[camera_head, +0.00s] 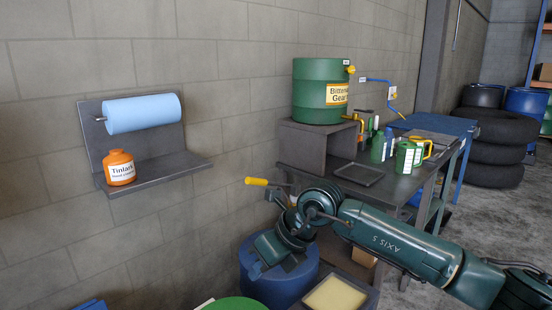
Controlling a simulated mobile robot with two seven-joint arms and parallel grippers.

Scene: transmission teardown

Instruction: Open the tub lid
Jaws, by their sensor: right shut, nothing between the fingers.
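A blue round tub (250,292) stands on the floor by the wall, low in the middle of the head view, its top partly hidden by my right arm. My right gripper (270,256) is shut and empty. It points down over the tub's top, close to it. I cannot tell whether it touches. The tub's lid looks in place, as no opening shows. My left gripper is out of view.
A workbench (400,183) with a green drum (310,92) and bottles stands behind my right arm. A wall shelf (160,177) at left holds an orange bottle (120,168) and a blue roll (143,113). A tray with a yellow pad (335,297) sits beside the tub.

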